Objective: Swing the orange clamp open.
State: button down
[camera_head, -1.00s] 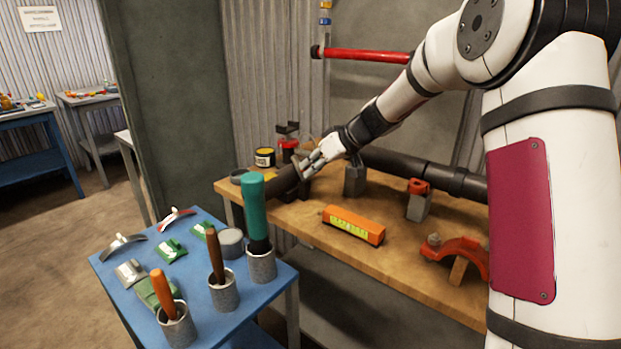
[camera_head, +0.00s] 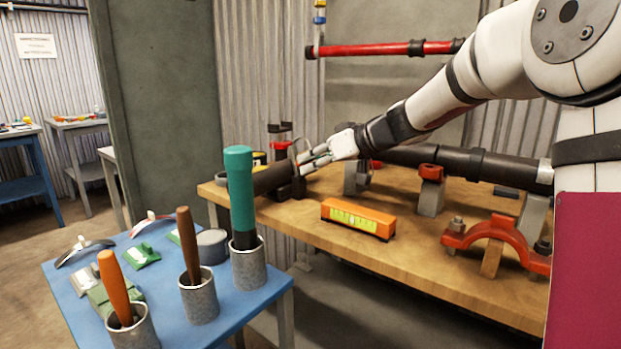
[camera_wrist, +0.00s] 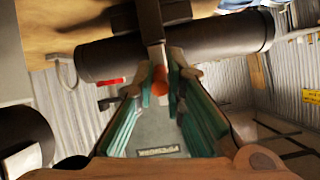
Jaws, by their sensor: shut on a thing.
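My gripper (camera_head: 312,158) is at the left part of the dark pipe (camera_head: 273,179) on the wooden bench, beside a dark upright fixture. In the wrist view my gripper (camera_wrist: 160,82) has its fingers around a small rounded orange part (camera_wrist: 159,78), in line with a grey bar that crosses the dark pipe (camera_wrist: 180,50). This part seems to belong to the orange clamp; the fingers hide most of it, and how far the clamp stands open cannot be told. Another orange-red, arched clamp piece (camera_head: 496,239) lies on the bench at the right, apart from my gripper.
An orange level (camera_head: 358,217) lies at the bench's front edge. A grey stand with an orange-red top (camera_head: 431,190) stands right of it. The blue table (camera_head: 225,308) in front holds cups with handled tools, including a tall teal one (camera_head: 240,188). A red pipe (camera_head: 385,49) hangs behind.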

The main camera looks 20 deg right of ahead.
jog(key=shift+s+d+f+y+b, duration=0.1)
jog(key=shift+f+y+b, duration=0.15)
jog(key=shift+b, duration=0.75)
jog(key=c, duration=1.7)
grip_release()
jog(key=shift+r, duration=0.1)
jog(key=shift+o, duration=0.2)
jog(key=v, duration=1.2)
jog(key=shift+s, duration=0.1)
